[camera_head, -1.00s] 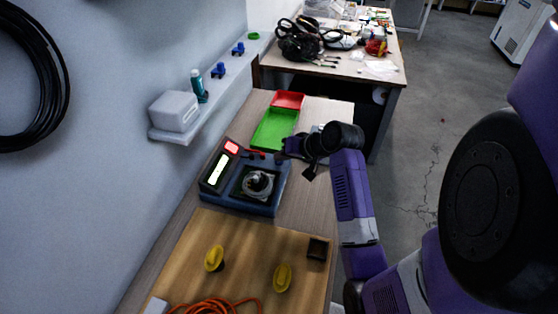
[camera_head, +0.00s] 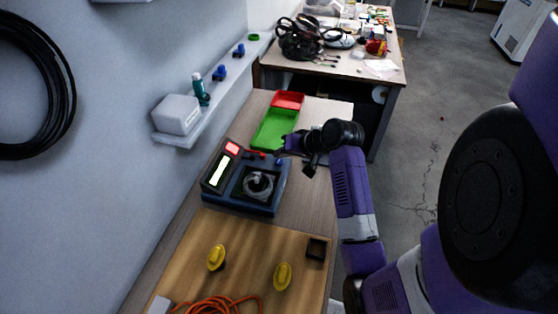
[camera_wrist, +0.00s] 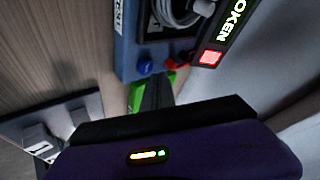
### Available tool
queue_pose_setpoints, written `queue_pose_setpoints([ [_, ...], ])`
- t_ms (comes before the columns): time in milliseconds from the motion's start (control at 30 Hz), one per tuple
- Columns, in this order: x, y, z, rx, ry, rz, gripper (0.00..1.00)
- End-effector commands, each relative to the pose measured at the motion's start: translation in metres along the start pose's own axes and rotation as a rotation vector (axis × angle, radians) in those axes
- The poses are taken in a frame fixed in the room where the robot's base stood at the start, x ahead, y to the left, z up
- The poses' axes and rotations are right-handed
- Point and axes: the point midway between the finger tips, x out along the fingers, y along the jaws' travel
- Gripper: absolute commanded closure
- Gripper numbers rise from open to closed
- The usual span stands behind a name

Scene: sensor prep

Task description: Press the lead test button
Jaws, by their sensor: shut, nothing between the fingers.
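The blue tester (camera_head: 238,203) stands on the wooden bench, with a round grey part in its dark square recess. Its slanted black panel (camera_head: 209,186) has a lit white display and a lit red square (camera_head: 233,148). In the wrist view the letters "OKEN" show beside this red square (camera_wrist: 210,57). A blue knob (camera_wrist: 145,67) and a red part (camera_wrist: 178,63) sit at the tester's edge. I cannot tell for certain which is the lead test button. My gripper (camera_head: 284,146) is shut and empty, near the tester's far edge; its fingers (camera_wrist: 154,92) point towards the blue and red parts.
A green tray (camera_head: 261,143) and a red tray (camera_head: 288,99) lie beyond the tester. A wooden board (camera_head: 240,248) in front holds two yellow knobs, a small black box (camera_head: 317,248) and an orange cable. A wall shelf (camera_head: 188,137) runs along the left.

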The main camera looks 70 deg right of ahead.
Motion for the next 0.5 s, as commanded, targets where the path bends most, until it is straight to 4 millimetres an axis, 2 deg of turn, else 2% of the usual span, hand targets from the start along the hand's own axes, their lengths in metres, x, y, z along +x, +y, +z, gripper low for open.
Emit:
queue_pose_setpoints([
  [500,-0.032,-0.023,-0.023,0.0,0.0,0.0,1.0],
])
